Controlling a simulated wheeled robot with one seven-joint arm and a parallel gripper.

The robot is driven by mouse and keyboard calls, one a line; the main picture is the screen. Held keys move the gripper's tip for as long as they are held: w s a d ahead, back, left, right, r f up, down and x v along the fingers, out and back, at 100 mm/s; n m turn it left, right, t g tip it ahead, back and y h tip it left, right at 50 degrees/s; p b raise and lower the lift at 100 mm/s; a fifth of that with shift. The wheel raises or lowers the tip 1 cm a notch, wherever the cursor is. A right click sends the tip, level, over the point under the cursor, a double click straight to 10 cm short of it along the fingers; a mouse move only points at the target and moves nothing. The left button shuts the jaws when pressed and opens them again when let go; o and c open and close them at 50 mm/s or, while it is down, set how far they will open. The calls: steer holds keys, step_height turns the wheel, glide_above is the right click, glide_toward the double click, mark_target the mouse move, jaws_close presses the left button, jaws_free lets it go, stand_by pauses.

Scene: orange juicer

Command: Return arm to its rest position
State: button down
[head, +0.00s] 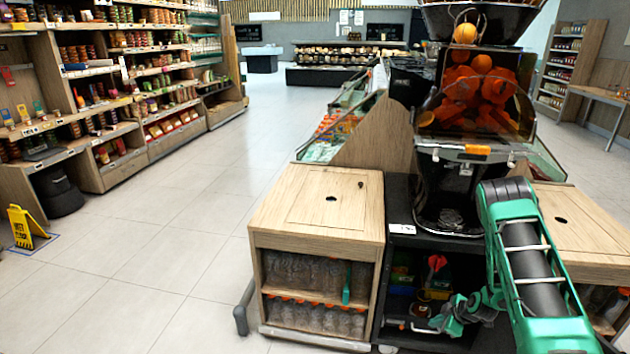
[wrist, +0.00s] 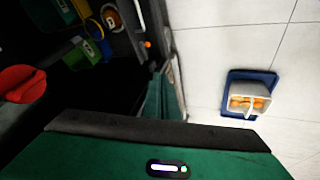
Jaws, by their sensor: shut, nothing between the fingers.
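My green and black arm (head: 535,265) rises from the lower right of the head view, bends at an elbow in front of the juicer, and drops down again. My gripper (head: 440,320) is low in front of the dark open shelf under the juicer. It is shut and empty. In the wrist view a green part of my arm fills the bottom edge. The orange juicer (head: 468,95), with oranges behind its clear cover, stands on the black cabinet (head: 402,215). My arm hides part of the cabinet.
Wooden cabinets with bottles, the left one (head: 315,205) and the right one (head: 585,225), flank the black cabinet. Red and green items lie on its shelf. The wrist view shows a small container of orange items (wrist: 250,98) on the floor. Open floor (head: 160,240) lies left.

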steer(key=s+d+r+m+g+h, duration=0.1)
steer(key=s+r+m, duration=0.2)
steer(key=r, duration=0.8)
steer(key=s+d+r+m+g, duration=0.15)
steer(key=s+r, duration=0.25)
steer(key=r, duration=0.7)
steer(key=s+d+r+m+h, duration=0.1)
steer(key=s+r+m, duration=0.2)
steer(key=r, duration=0.8)
steer(key=s+a+r+m+g, duration=0.1)
steer(key=s+r, duration=0.4)
steer(key=s, duration=0.6)
steer(key=s+a+r+m, duration=0.3)
steer(key=s+r+m, duration=0.3)
steer(key=s, duration=0.5)
steer(key=s+a+r+m+g, duration=0.1)
steer(key=s+r+m, duration=0.3)
steer(key=s, duration=0.7)
steer(key=shift+s+a+r+g, duration=0.15)
steer(key=shift+a+r+g, duration=0.2)
steer(key=shift+a+r, duration=0.35)
steer(key=shift+d+r, duration=0.1)
steer(key=shift+d, duration=0.05)
steer(key=shift+w+f, duration=0.25)
steer(key=shift+w, duration=0.4)
